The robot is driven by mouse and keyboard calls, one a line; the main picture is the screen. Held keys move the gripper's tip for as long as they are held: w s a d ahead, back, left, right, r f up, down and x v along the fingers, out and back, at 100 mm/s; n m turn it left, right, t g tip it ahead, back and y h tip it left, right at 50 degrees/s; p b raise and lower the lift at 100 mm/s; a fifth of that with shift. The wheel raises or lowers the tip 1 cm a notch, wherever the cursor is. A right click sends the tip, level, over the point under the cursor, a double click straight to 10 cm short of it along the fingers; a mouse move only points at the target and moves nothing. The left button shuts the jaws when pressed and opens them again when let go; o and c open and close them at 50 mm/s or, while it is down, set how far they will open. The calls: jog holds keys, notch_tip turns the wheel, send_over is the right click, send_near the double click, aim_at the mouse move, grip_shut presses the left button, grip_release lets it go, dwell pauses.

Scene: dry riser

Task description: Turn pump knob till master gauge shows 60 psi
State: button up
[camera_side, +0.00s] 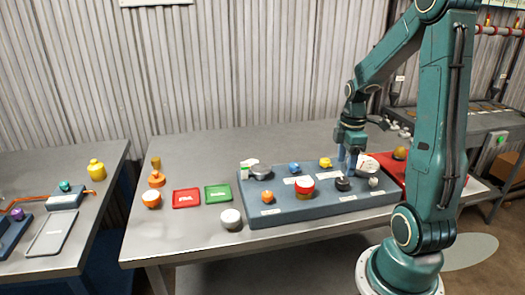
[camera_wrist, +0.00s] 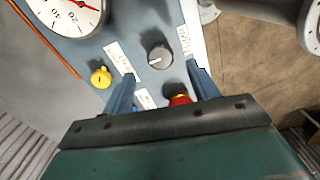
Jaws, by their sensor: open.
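A dark round knob (camera_side: 342,184) sits on the blue-grey panel (camera_side: 285,215) in the side view. In the wrist view the grey knob (camera_wrist: 160,56) has a white pointer mark and lies just beyond and between my fingertips. A white dial (camera_side: 368,164) shows partly behind my gripper.
A yellow knob (camera_wrist: 101,77) and a red knob (camera_wrist: 180,99) are close to my fingers. A red-and-white round part (camera_side: 304,187), an orange knob (camera_side: 267,197) and a blue knob (camera_side: 294,168) stand on the panel. Red (camera_side: 186,199) and green (camera_side: 218,192) trays lie left.

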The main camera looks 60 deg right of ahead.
aim_at(343, 180)
jog(key=shift+f, duration=2.85)
jog(key=shift+c, duration=0.3)
jog(key=c, duration=0.9)
